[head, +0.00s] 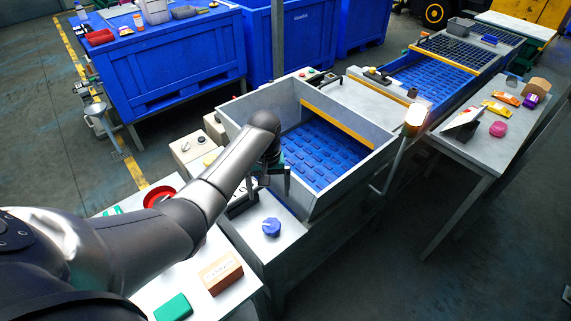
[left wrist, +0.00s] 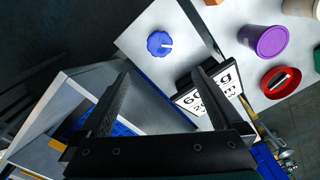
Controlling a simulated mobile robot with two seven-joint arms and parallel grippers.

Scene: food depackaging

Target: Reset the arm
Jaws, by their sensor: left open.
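My left arm reaches in from the left in the head view. Its gripper (head: 277,182) is over the near left corner of the grey hopper with the blue floor (head: 298,196). In the left wrist view the two dark fingers (left wrist: 165,75) stand wide apart with nothing between them. A blue knob-like item (head: 271,227) sits on the grey ledge just in front of the gripper; it also shows in the left wrist view (left wrist: 159,44), beyond the fingertips. My right gripper is not in view.
A display with digits (left wrist: 212,92) is close to one finger. A brown box (head: 220,272), a green item (head: 173,307) and a red bowl (head: 158,197) are on the near white table. A purple cup (left wrist: 266,41) shows in the wrist view. A side table (head: 470,148) holds several packages.

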